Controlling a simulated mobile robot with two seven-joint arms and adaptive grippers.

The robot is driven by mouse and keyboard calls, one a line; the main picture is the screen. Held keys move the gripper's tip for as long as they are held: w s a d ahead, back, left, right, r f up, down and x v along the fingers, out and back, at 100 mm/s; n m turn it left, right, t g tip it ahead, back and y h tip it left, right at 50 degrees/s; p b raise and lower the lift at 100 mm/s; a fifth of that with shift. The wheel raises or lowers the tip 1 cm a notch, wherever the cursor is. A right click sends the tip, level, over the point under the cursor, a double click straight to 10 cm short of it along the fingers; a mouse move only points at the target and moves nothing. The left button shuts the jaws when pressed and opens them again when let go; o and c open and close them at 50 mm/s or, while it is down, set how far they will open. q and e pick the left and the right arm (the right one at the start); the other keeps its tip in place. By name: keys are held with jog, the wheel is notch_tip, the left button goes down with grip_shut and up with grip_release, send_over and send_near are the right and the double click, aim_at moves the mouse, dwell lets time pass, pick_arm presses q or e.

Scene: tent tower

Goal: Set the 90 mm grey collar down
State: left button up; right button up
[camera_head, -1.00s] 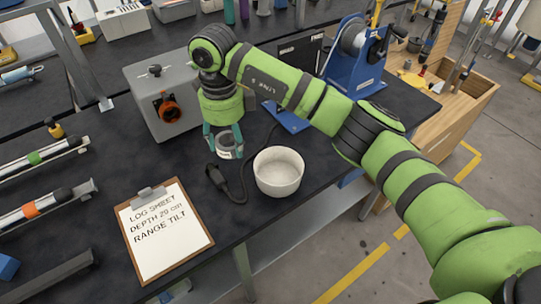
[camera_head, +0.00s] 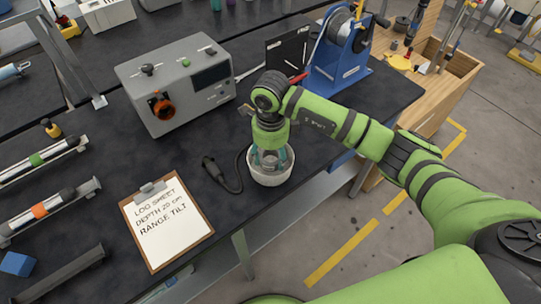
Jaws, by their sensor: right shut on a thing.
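The grey collar (camera_head: 269,161) is a short ring, partly hidden by my gripper's fingers. My right gripper (camera_head: 268,160) points down and is shut on the collar. The collar and the fingertips show within the mouth of the white bowl (camera_head: 271,180), which stands near the bench's front edge. I cannot tell whether the collar touches the bowl's bottom. My left gripper is not in view.
A grey box with an orange-ringed port (camera_head: 165,115) stands behind on the dark bench. A blue winch stand (camera_head: 338,65) is at the back right.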

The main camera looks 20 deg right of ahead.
notch_tip(320, 180, down, 2)
jog(key=shift+f+p, duration=0.1)
jog(key=shift+p, duration=0.3)
jog(key=shift+f, duration=0.25)
jog(key=o, duration=1)
jog(key=shift+c, duration=0.2)
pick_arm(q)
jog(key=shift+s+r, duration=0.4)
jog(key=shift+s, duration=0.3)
